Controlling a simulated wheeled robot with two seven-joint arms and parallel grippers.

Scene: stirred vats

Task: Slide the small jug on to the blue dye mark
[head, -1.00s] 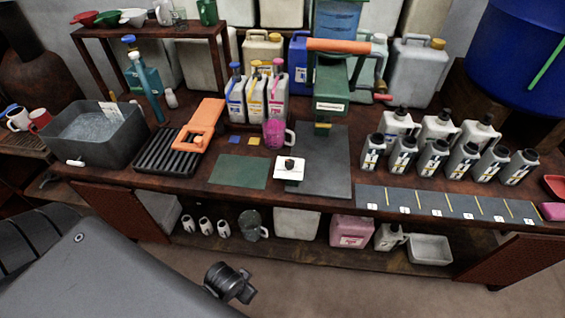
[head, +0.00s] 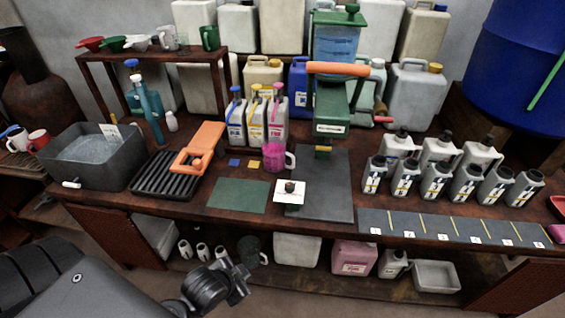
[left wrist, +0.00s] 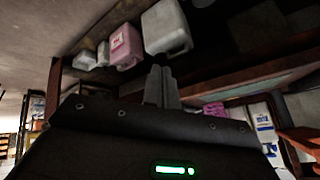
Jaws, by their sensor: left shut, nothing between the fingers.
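A small clear jug with magenta contents (head: 274,157) stands upright on the bench, its handle to the right. In the head view my dark left arm comes in at the bottom left. My right gripper is not in view.
Behind the jug stand several labelled bottles (head: 257,120) and a green press-like stand (head: 331,120). The bench's front edge is near.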

